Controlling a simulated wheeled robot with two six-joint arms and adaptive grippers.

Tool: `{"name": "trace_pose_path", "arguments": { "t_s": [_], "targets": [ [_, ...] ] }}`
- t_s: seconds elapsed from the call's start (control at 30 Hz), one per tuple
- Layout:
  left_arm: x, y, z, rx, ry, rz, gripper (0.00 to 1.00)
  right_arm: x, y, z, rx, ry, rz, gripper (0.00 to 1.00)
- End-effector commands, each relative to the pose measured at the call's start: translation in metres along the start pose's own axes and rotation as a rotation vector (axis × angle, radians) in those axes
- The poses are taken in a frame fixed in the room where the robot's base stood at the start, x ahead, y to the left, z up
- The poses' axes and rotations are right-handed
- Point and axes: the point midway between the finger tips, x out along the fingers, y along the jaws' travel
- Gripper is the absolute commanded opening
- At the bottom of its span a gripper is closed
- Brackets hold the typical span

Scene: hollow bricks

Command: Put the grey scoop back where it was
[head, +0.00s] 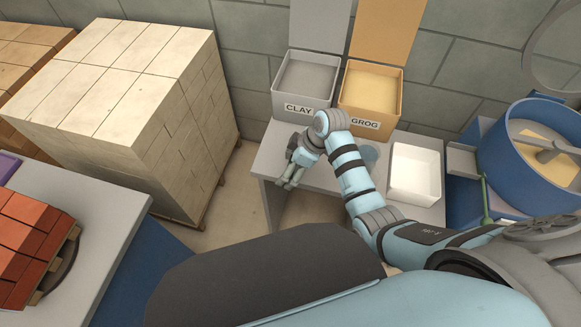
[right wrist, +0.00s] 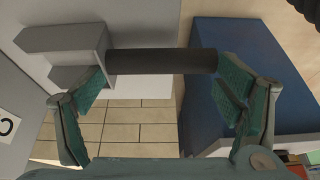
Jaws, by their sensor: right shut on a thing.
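The grey scoop shows in the right wrist view as a dark round handle (right wrist: 160,62) spanning between the fingertips, with a grey angular part (right wrist: 60,39) at its left end. My right gripper (right wrist: 162,85) is shut on it, with green-padded fingers at both ends of the handle. In the head view my right gripper (head: 290,178) hangs in front of the CLAY bin (head: 307,85), over the front of the grey table (head: 270,165). The scoop cannot be made out clearly there. My left gripper is not in view.
The yellow GROG bin (head: 371,98) stands right of the CLAY bin. A blue drum (head: 545,150) stands right. Stacked pale bricks (head: 125,90) stand left.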

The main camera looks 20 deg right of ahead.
Motion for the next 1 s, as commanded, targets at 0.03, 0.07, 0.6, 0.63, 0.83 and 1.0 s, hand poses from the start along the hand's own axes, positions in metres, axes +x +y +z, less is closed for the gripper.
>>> {"name": "trace_pose_path", "arguments": {
  "t_s": [0.03,0.07,0.6,0.63,0.83,1.0],
  "targets": [
    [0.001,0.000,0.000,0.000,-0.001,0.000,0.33,0.002,0.000,0.001,0.000,0.001,0.001,0.61],
    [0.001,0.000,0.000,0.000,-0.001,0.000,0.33,0.001,0.001,0.000,-0.001,0.001,0.002,0.61],
    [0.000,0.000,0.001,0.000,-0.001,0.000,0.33,0.003,0.001,0.001,0.000,0.001,0.002,1.00],
    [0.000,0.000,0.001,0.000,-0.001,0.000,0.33,0.003,0.001,0.001,0.000,0.001,0.002,1.00],
    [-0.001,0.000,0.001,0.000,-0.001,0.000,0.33,-0.001,0.001,0.000,0.000,0.001,0.002,1.00],
    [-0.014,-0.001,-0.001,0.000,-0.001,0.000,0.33,-0.032,0.001,-0.001,-0.001,0.001,0.003,1.00]
  ]
}}
